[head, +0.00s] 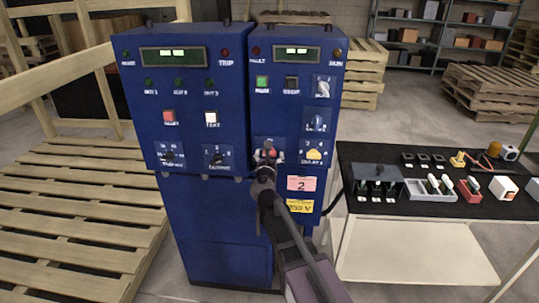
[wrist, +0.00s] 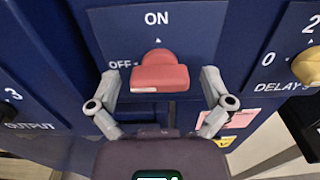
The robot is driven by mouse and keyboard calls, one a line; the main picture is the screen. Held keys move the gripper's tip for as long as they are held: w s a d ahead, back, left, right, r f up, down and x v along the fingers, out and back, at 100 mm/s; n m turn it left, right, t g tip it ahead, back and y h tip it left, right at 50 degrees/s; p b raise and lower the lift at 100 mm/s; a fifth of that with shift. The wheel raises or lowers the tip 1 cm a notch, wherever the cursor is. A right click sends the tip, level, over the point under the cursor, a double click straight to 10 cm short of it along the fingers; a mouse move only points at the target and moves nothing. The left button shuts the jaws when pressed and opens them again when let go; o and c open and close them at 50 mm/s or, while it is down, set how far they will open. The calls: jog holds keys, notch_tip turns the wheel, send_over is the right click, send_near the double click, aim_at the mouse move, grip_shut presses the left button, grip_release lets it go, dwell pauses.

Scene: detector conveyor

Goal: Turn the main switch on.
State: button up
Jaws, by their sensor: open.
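The main switch is a red rotary knob (wrist: 158,77) on a blue panel plate, with ON printed above it and OFF at its upper left. Its bar handle lies sideways, roughly level with the OFF side rather than upright towards ON. My gripper (wrist: 160,88) is open in the wrist view, one finger on the left and one on the right of the knob, with visible gaps to both. In the head view my gripper (head: 265,168) is in front of the right-hand blue cabinet (head: 345,70), partly covering the switch.
A yellow delay knob (wrist: 308,66) is close on the right, and an output knob (wrist: 8,82) on the left. Pink and yellow labels (head: 302,184) are below right. A black-topped table (head: 365,152) with small parts stands right; pallets (head: 70,225) lie left.

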jog(key=c, duration=1.1)
